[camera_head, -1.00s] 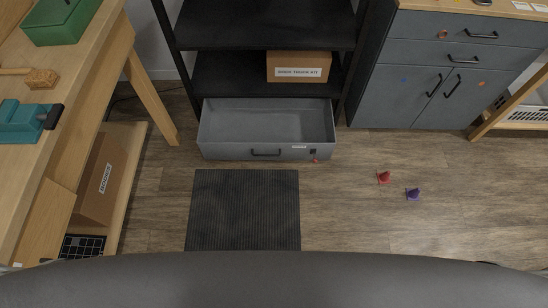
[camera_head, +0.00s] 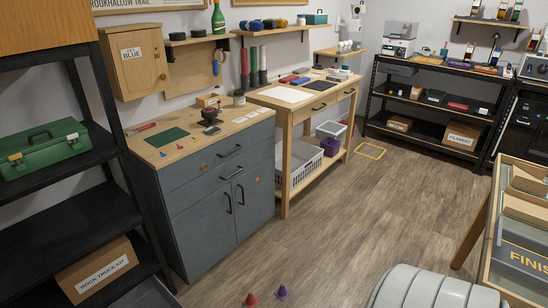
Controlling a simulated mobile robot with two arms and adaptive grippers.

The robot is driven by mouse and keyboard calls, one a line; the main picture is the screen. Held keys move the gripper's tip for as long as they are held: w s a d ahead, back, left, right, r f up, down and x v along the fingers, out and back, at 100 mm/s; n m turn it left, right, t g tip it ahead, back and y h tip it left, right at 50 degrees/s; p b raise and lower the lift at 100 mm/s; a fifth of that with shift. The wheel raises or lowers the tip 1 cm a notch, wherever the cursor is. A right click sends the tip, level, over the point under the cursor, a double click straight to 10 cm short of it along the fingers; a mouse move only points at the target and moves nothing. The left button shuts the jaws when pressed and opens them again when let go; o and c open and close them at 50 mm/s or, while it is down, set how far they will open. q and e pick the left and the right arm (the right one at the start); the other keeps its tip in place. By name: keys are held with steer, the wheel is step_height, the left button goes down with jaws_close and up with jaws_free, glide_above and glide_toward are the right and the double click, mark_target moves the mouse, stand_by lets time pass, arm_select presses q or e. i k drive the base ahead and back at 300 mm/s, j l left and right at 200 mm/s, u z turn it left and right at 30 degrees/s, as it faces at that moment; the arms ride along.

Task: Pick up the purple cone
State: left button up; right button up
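The purple cone (camera_head: 282,293) stands on the wooden floor at the bottom edge of the head view, upright. A red cone (camera_head: 251,299) stands just left of it, apart from it. Neither of my grippers is in view, so their position relative to the cones is hidden.
A grey cabinet (camera_head: 214,205) and black shelving (camera_head: 60,215) stand behind and left of the cones. A wooden bench (camera_head: 315,115) holds a white basket (camera_head: 300,160) underneath. A display table (camera_head: 520,235) is at the right. The floor (camera_head: 335,235) between is clear.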

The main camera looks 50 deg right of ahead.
mark_target(282, 293)
steer(key=z, duration=1.65)
